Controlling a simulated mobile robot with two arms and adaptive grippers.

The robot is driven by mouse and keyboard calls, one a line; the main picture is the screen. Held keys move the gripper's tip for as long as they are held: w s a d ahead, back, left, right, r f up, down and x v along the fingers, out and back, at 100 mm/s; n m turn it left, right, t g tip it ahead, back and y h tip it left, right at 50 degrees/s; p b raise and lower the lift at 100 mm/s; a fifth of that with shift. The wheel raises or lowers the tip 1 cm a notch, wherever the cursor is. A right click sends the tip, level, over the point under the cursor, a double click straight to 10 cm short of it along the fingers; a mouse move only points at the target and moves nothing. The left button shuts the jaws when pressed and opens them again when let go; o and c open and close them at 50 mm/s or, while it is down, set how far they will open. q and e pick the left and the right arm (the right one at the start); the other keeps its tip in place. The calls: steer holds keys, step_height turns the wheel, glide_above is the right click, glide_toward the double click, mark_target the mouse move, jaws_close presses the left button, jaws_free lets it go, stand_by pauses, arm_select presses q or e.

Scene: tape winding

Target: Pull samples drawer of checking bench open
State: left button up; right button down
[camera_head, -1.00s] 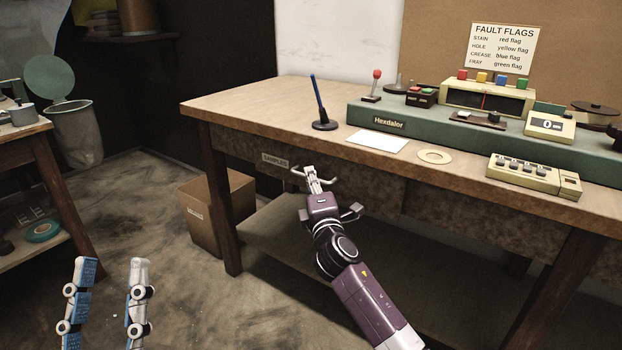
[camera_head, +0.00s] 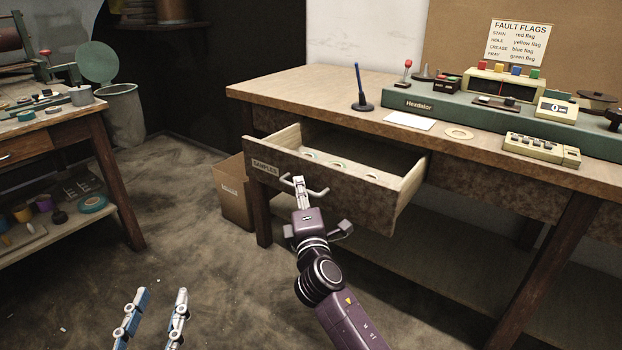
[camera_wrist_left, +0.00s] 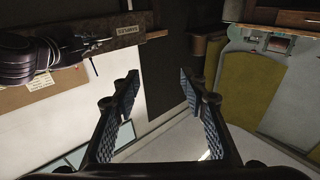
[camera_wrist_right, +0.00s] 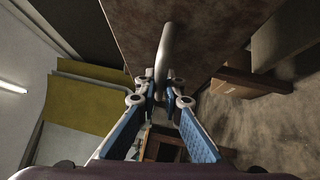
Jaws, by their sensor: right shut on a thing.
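The samples drawer (camera_head: 335,186) of the checking bench (camera_head: 300,88) stands well out from the bench in the head view, with several small round items inside. Its front bears a SAMPLES label (camera_head: 264,167) and a metal bar handle (camera_head: 318,192). My right gripper (camera_head: 299,184) is shut on the handle, which also shows between its fingers in the right wrist view (camera_wrist_right: 165,50). My left gripper (camera_head: 152,318) is open and empty at the lower left, away from the bench. It also shows open in the left wrist view (camera_wrist_left: 158,95).
A cardboard box (camera_head: 233,195) stands on the floor by the bench's left leg. Another table (camera_head: 50,125) with a bin (camera_head: 124,118) beside it is at the left. A flag stand (camera_head: 361,90), a white card (camera_head: 410,121) and a green machine (camera_head: 425,104) are on the bench top.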

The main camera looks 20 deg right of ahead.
arm_select(q)
steer(key=shift+a+f+g, duration=0.1)
steer(key=shift+f+g, duration=0.2)
steer(key=shift+f, duration=0.3)
arm_select(e)
steer(key=shift+s+a+f, duration=0.1)
steer(key=shift+s+a, duration=0.55)
steer(key=shift+a, duration=0.2)
steer(key=shift+s+a, duration=0.65)
steer(key=shift+a, duration=0.15)
steer(key=c, duration=2.3)
jaws_free()
steer(key=s, duration=0.4)
steer(key=s+a+f, duration=0.1)
steer(key=s, duration=0.7)
steer(key=shift+a+f, duration=0.15)
steer(key=shift+f, duration=0.1)
steer(key=shift+w, duration=0.1)
